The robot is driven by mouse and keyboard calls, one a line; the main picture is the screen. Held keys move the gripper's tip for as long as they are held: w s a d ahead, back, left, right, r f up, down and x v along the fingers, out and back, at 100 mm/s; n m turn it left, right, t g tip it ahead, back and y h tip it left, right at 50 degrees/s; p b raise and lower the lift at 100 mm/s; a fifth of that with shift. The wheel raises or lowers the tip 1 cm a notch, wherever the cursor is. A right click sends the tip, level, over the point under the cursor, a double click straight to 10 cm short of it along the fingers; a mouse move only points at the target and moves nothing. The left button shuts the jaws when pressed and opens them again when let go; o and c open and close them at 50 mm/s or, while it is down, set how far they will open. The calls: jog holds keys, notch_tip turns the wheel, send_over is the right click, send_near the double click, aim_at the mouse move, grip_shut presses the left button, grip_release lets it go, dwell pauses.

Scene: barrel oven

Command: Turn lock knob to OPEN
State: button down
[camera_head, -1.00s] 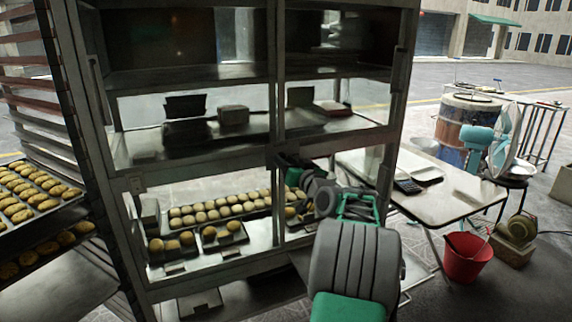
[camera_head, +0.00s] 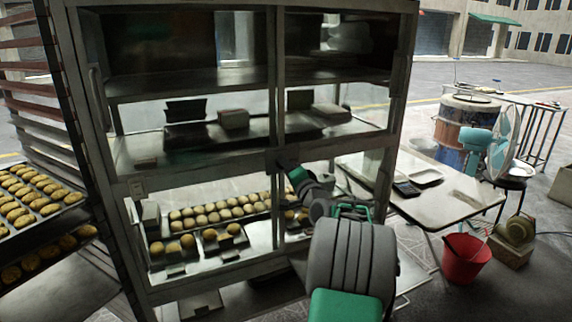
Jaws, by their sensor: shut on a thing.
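A tall metal cabinet (camera_head: 190,168) with glass-fronted compartments stands in front of me. My arm reaches up to its middle, and my gripper (camera_head: 284,160) is at the central upright, at the height of the rail between the upper and lower compartments. The gripper is small and dark in this view. It is shut on the lock knob, which the gripper and the dark upright hide. Which way the knob points cannot be seen.
Trays of round buns (camera_head: 215,211) lie in the lower compartment. A pastry rack (camera_head: 35,215) stands close on the left. A white table (camera_head: 440,200), a red bucket (camera_head: 465,258) and a blue fan (camera_head: 490,145) stand on the right.

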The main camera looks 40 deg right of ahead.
jog(key=shift+m+p, duration=0.6)
jog(key=shift+m, duration=0.8)
jog(key=c, duration=1)
grip_release()
jog(key=b+v, duration=0.1)
jog(key=v, duration=0.6)
jog(key=shift+s+a, duration=0.25)
jog(key=shift+s, duration=0.1)
jog(key=shift+f, duration=0.15)
